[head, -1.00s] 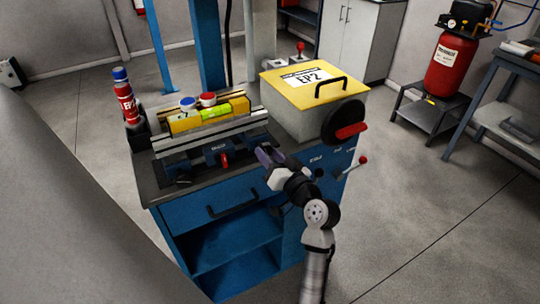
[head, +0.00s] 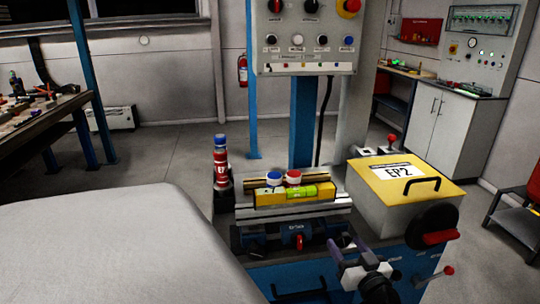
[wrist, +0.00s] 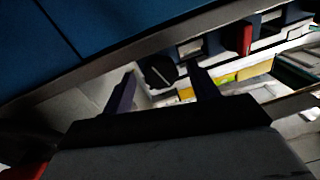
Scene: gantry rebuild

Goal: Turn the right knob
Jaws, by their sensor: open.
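A grey control panel (head: 303,52) hangs on a blue post at the top of the head view, cut off by the top edge. My gripper (head: 346,243) is well below the panel, near the front of the blue bench, touching neither knob. It is open with nothing between its fingers; both also show in the wrist view (wrist: 163,90). A black round part (wrist: 160,72) with a pale line lies beyond the fingers there; I cannot tell what it is.
A red button (head: 348,7) is right of the knobs, with a row of small buttons below.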

